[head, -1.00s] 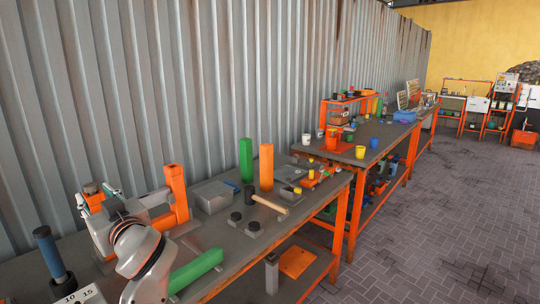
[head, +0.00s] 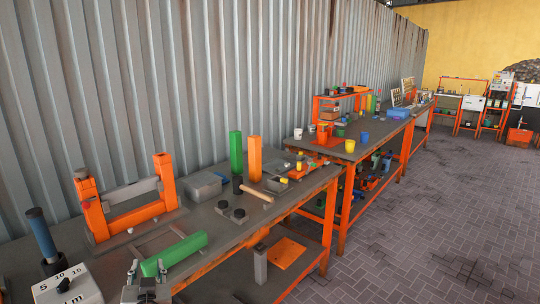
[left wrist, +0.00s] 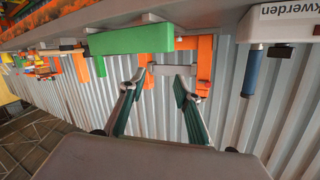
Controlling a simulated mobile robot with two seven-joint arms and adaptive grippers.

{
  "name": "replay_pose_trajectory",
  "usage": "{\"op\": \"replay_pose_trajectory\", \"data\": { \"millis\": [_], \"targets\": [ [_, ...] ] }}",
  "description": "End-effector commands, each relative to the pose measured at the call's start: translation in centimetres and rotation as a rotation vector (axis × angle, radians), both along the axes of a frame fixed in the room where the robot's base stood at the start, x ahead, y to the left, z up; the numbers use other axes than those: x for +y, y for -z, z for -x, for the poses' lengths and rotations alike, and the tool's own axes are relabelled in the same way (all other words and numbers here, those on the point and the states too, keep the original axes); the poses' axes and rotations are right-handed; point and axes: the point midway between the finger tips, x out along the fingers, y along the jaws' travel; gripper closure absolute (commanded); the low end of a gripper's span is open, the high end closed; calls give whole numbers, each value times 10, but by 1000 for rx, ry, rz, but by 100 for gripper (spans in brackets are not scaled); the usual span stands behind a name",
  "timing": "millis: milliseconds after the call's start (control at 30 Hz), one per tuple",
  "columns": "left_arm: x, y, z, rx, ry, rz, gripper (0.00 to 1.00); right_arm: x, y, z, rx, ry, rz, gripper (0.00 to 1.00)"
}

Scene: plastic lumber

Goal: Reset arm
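My left gripper (head: 147,275) shows at the bottom edge of the head view, by the front edge of the workbench. In the left wrist view its two fingers (left wrist: 158,88) are spread apart with nothing between them. A green beam (head: 174,254) lies on the bench just beyond the gripper, and it also shows in the left wrist view (left wrist: 130,40). An orange frame with a grey crossbar (head: 131,215) stands behind the beam, apart from the gripper. My right gripper is in neither view.
A box with a dial (head: 72,290) and a blue-handled tool (head: 42,236) stand at the left. A grey bin (head: 201,186), an upright green post (head: 236,153) and an orange post (head: 255,158) stand farther along. The paved floor (head: 430,220) at right is clear.

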Motion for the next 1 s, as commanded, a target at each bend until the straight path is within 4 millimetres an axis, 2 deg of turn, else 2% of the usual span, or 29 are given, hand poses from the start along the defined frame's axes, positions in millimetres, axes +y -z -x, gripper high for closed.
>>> {"op": "replay_pose_trajectory", "data": {
  "millis": [33, 200, 267, 300, 400, 500, 600, 700, 800, 1000],
  "targets": [
    [-9, 40, 11, 54, 55, -8, 68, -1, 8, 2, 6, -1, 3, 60],
    [-44, 143, 58, 190, 244, 0, 68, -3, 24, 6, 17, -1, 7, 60],
    [-56, 177, 80, 232, 306, 11, 68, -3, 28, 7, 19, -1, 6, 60],
    [-63, 199, 97, 259, 345, 20, 68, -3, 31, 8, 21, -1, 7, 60],
    [-80, 248, 142, 321, 434, 51, 68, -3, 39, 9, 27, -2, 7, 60],
    [-94, 286, 188, 370, 507, 85, 68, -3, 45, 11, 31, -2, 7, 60],
    [-104, 311, 226, 403, 557, 118, 68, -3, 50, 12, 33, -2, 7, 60],
    [-109, 326, 253, 424, 586, 142, 68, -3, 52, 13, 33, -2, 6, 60],
    [-111, 332, 266, 433, 599, 154, 68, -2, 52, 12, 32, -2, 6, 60],
    [-112, 333, 268, 432, 602, 158, 68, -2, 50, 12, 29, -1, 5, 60]
  ]
}}
